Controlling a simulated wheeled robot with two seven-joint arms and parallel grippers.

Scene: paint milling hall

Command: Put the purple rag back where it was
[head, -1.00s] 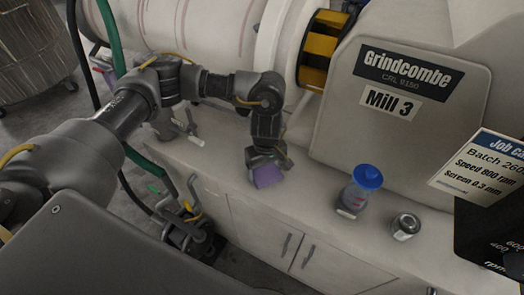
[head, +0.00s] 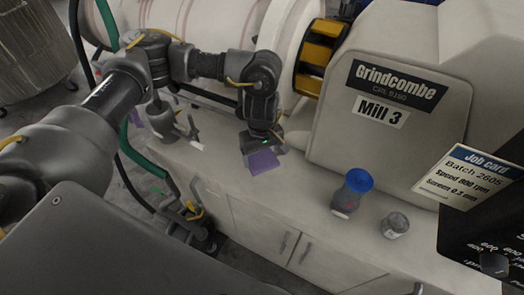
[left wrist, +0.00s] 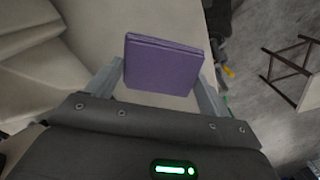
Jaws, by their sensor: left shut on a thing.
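The purple rag (head: 263,161) is a folded square at the tip of my left gripper (head: 262,150). In the left wrist view the rag (left wrist: 161,66) fills the space between the two fingers of my left gripper (left wrist: 163,85), which are shut on it. In the head view the rag is over the pale bench top in front of the mill. I cannot tell whether it touches the surface.
The Mill 3 housing (head: 390,100) rises behind. A job card (head: 468,175) is at the right. Bare bench lies between rag and jars.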

